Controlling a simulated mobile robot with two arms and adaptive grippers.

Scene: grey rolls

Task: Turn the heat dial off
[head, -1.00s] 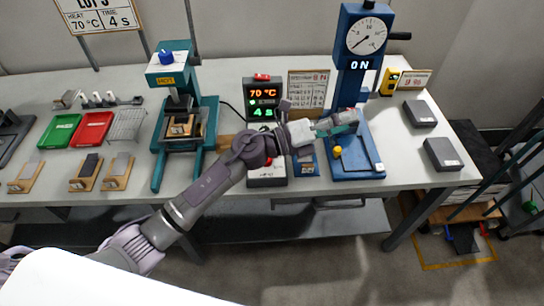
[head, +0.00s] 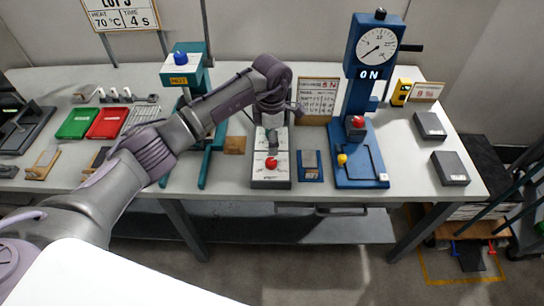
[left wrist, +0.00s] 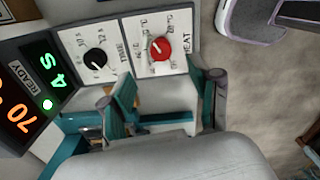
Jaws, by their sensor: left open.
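The heat dial is a red round knob on a white panel marked HEAT in the left wrist view (left wrist: 159,49). It also shows in the head view as a red knob (head: 271,163) on the front of the control box (head: 270,183). A black time dial (left wrist: 95,61) is beside it. My left gripper (head: 272,140) hangs over the control box behind the red knob. In the left wrist view its open fingers (left wrist: 165,88) are empty and apart from the knob. My right gripper is not in view.
The readout (left wrist: 35,90) shows READY, a green 4 S and partly cut-off orange digits. The teal press (head: 188,72) stands left of the box. A small blue tray (head: 311,175) and the blue press (head: 362,150), lit ON, stand right.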

